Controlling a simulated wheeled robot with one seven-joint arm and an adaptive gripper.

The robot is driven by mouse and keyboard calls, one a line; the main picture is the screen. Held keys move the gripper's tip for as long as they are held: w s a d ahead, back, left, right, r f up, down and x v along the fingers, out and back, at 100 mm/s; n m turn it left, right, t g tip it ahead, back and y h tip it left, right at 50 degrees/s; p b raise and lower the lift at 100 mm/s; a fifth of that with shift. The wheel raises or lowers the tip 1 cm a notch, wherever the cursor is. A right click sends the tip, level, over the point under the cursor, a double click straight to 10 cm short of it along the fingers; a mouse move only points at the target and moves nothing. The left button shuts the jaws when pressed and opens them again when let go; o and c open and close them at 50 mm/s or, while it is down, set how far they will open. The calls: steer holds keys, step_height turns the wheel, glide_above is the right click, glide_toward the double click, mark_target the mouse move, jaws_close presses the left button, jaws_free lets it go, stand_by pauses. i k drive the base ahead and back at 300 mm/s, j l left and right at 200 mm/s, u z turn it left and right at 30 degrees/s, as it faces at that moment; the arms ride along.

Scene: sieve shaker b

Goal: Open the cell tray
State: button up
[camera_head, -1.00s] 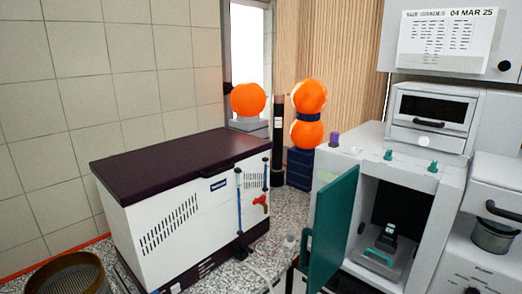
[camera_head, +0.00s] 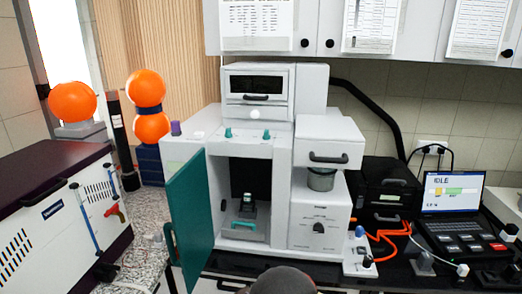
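No part in view is clearly marked as the cell tray. A white instrument (camera_head: 180,155) has its teal door (camera_head: 192,215) swung open to the left. Inside its chamber, a low grey tray with a teal handle (camera_head: 243,224) carries a small dark block (camera_head: 248,204). To its right, a white drawer-like unit with a black bar handle (camera_head: 328,158) sits above a metal cup (camera_head: 320,180) and looks closed. My gripper's fingers do not show. A dark rounded shape at the bottom centre may be part of my arm.
A white chest with a dark lid (camera_head: 50,175) stands at left, with orange globes (camera_head: 72,102) behind it. A black case (camera_head: 388,188), orange cables and a console reading IDLE (camera_head: 452,193) are at right. The open teal door juts towards me.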

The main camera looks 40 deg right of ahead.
mark_target(248, 213)
steer(key=i+z, duration=0.45)
steer(key=i, duration=0.45)
